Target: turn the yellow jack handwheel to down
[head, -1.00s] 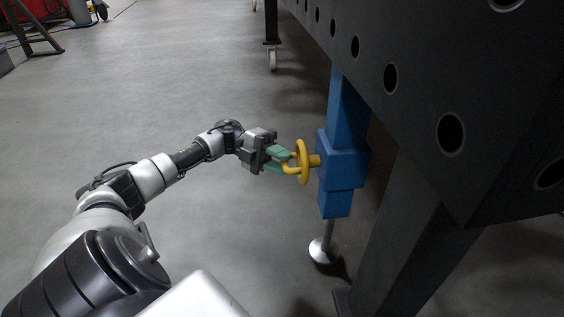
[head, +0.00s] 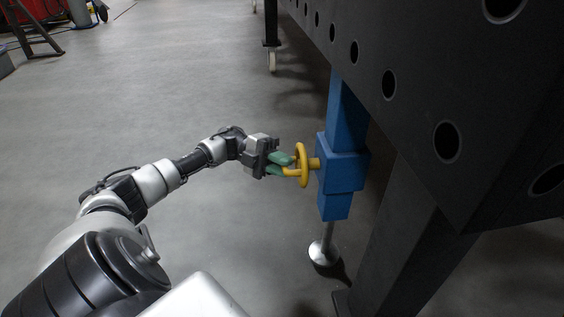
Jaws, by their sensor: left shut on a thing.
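The yellow handwheel (head: 302,162) sits on the left side of the blue jack (head: 340,165), on a short yellow shaft. The jack is upright, and its silver foot (head: 324,250) reaches down to the floor or close to it; I cannot tell if it touches. My left gripper (head: 284,164), with green fingers, comes in from the left and is shut on the wheel's yellow handle, at the wheel's near left side. The fingers hide part of the handle. My right gripper is not in view.
A large dark table (head: 420,80) with round holes along its side overhangs the jack at right. A dark leg (head: 400,240) stands right of the jack.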

